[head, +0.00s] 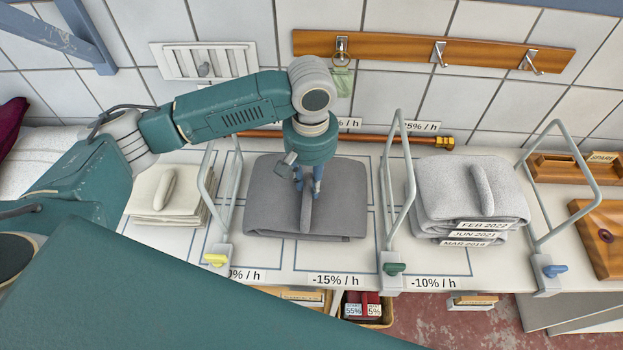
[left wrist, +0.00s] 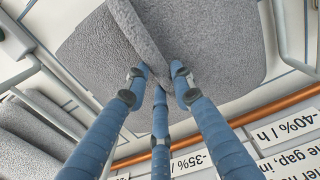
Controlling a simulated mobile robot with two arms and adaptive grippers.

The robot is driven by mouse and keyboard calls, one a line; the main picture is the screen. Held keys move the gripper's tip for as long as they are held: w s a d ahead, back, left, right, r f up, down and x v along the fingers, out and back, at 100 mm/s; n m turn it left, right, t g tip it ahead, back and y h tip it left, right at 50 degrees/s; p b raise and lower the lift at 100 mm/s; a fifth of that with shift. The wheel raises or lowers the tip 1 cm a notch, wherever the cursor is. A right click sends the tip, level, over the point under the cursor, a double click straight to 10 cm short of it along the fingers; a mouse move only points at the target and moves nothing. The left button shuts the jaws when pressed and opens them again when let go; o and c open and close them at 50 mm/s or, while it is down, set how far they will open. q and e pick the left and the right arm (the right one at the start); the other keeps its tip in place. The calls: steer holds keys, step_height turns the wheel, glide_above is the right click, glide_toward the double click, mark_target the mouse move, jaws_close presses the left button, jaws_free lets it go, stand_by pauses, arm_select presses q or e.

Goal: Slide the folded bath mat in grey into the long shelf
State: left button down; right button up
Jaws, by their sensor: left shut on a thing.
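The dark grey folded bath mat (head: 265,205) is in the middle bay of the long white shelf (head: 335,258), between two wire dividers. A raised ridge runs across its top. My left gripper (head: 307,187) comes down from above and is shut on this ridge. In the left wrist view, the blue fingers (left wrist: 158,76) close around the ridge of the mat (left wrist: 215,40). I cannot tell whether the mat's underside rests fully on the shelf. My right gripper is not in view.
Wire dividers with a yellow knob (head: 215,259) and a green knob (head: 394,269) stand either side. A cream stack (head: 165,195) lies left, a light grey stack (head: 468,190) right. A copper pipe (head: 375,138) runs behind. A hook rail (head: 400,48) is on the wall.

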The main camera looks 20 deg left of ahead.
arm_select(q)
steer(key=shift+f, duration=0.2)
stand_by(0.5)
steer(key=c, duration=1.4)
jaws_free()
